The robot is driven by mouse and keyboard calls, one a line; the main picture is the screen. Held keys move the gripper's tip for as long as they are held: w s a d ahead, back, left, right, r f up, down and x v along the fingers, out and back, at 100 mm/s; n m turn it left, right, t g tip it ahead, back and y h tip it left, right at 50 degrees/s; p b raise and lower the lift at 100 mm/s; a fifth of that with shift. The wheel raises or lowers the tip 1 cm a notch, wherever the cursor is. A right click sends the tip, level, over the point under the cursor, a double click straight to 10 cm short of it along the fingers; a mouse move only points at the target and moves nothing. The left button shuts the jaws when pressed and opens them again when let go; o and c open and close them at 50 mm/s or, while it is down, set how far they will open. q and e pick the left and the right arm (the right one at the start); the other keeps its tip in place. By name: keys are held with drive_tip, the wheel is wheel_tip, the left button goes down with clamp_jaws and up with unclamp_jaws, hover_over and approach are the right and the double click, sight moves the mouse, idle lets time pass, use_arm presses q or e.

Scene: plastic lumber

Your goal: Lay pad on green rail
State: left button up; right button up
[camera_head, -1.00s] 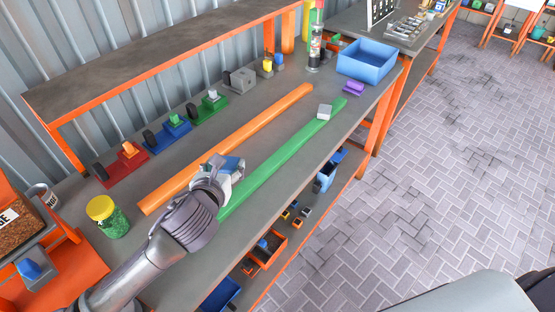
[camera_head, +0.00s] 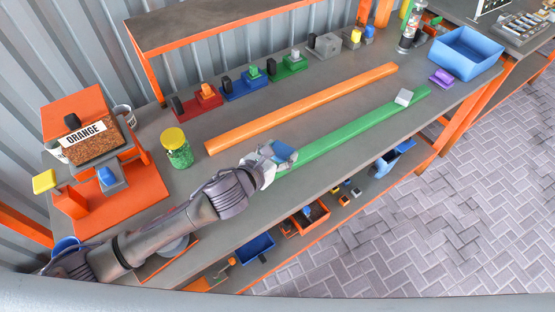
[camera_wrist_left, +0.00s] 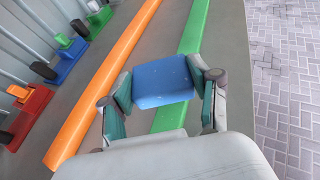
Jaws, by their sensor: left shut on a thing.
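My left gripper (camera_head: 280,153) is shut on a blue pad (camera_wrist_left: 163,80), held by two opposite edges. In the head view the pad (camera_head: 284,151) is at the near left end of the green rail (camera_head: 345,136). In the left wrist view the pad overlaps the left side of the green rail (camera_wrist_left: 195,30) and hides part of it. I cannot tell whether the pad touches the rail. The green rail lies on the grey workbench. A light grey block (camera_head: 403,97) sits on the rail's far part. My right gripper is not in view.
An orange rail (camera_head: 305,108) lies parallel, behind the green one. Red, blue and green fixtures (camera_head: 244,87) stand in a row behind it. A yellow-lidded jar (camera_head: 177,148), a purple block (camera_head: 440,77) and a blue bin (camera_head: 466,53) stand on the bench. Bins sit on the shelf below.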

use_arm(q)
drive_tip(key=shift+s+a+f, duration=0.1)
drive_tip(key=shift+a+f, duration=0.1)
drive_tip(key=shift+a, duration=0.05)
wheel_tip(320, 180, down, 3)
drive_tip(key=shift+f, duration=0.45)
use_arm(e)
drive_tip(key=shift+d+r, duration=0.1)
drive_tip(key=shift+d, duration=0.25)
use_arm(q)
drive_tip(key=shift+f, duration=0.2)
drive_tip(key=o, duration=1.2)
drive_tip(key=shift+c, duration=0.2)
